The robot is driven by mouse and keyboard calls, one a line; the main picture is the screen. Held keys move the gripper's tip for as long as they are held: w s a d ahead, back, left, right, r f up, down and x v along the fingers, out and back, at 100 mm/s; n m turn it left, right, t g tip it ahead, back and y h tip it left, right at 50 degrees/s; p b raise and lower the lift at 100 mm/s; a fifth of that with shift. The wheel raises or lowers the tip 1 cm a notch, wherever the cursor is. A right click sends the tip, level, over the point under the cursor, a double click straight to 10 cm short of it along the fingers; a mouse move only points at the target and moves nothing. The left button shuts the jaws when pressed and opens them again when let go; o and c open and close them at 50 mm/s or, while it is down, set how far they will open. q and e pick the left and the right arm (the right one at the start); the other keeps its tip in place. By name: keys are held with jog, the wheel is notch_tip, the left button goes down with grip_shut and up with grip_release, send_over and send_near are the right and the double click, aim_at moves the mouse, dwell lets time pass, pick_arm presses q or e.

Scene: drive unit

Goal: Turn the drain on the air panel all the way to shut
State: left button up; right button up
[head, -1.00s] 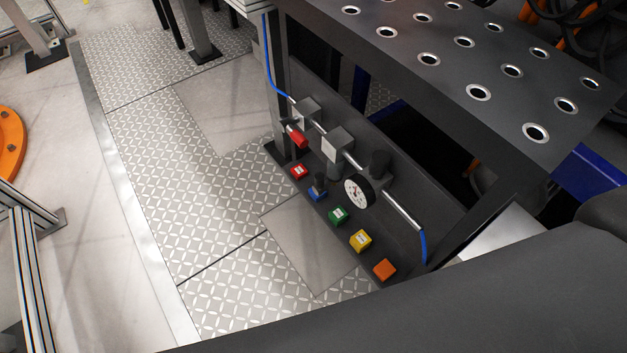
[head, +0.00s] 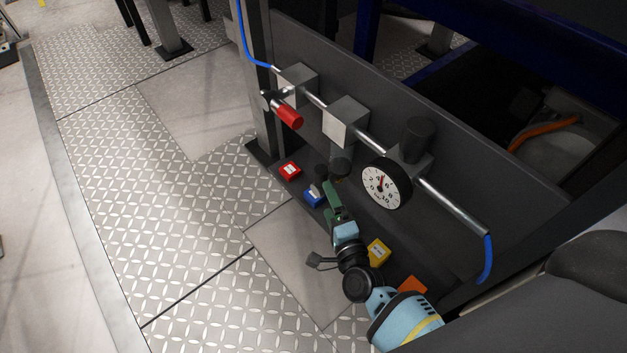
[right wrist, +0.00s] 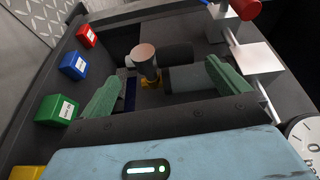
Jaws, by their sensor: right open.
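The air panel (head: 440,160) is a dark upright plate with a metal pipe, grey blocks and a gauge. The drain appears to be the small dark knob (head: 341,167) under the middle block in the head view. In the right wrist view, a round-topped knob (right wrist: 146,54) with a brass-coloured part at its foot shows between the fingers; I take it for the drain. My right gripper (head: 335,190) is open, its green fingers (right wrist: 167,88) either side of the knob with gaps showing. I cannot tell its exact turn. My left gripper is out of view.
A red-handled valve (head: 287,115) sits left on the pipe, and a round gauge (head: 386,184) to the right. Red (head: 290,169), blue (head: 313,196), yellow (head: 378,252) and orange (head: 412,287) labelled blocks line the panel's base. The patterned floor (head: 170,230) to the left is clear.

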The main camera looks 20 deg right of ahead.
aim_at(320, 182)
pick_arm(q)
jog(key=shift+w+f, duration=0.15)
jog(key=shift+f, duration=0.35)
pick_arm(e)
jog(key=shift+w+d+f+m+h, duration=0.15)
jog(key=shift+w+m+h, duration=0.2)
jog(key=shift+w, duration=0.5)
jog(key=w+b, duration=0.2)
jog(key=w, duration=0.4)
jog(key=shift+d+f, duration=0.1)
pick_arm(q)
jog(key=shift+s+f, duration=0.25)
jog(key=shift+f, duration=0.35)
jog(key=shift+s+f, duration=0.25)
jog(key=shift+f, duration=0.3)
pick_arm(e)
jog(key=shift+w, duration=0.85)
